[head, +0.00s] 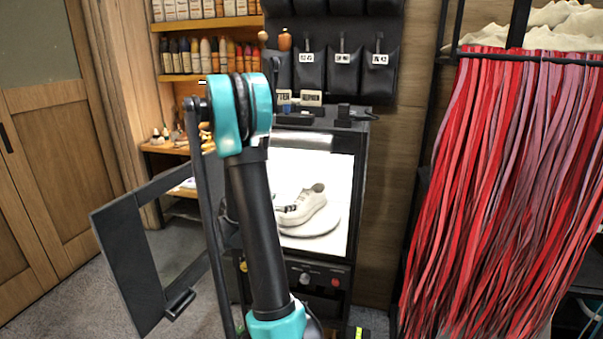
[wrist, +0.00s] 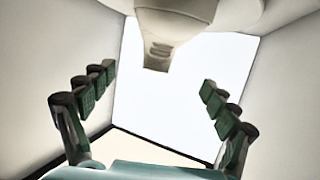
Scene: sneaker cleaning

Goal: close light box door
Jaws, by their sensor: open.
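The light box door (head: 128,262), a dark framed panel with a bar handle (head: 180,303) at its lower edge, stands swung wide open to the left of the light box (head: 352,215). The lit white interior shows a pale sneaker (head: 304,206) on a round white turntable (head: 318,226). My arm crosses in front of the box and hides its left part. My gripper (wrist: 158,112) is open and empty in the wrist view, with white walls around it and the pale sneaker (wrist: 165,25) at the top. In the head view my gripper is mostly hidden behind my arm.
Black pouches (head: 340,70) hang above the box. Red strips (head: 490,190) hang close on the right. Grey floor is clear around the door.

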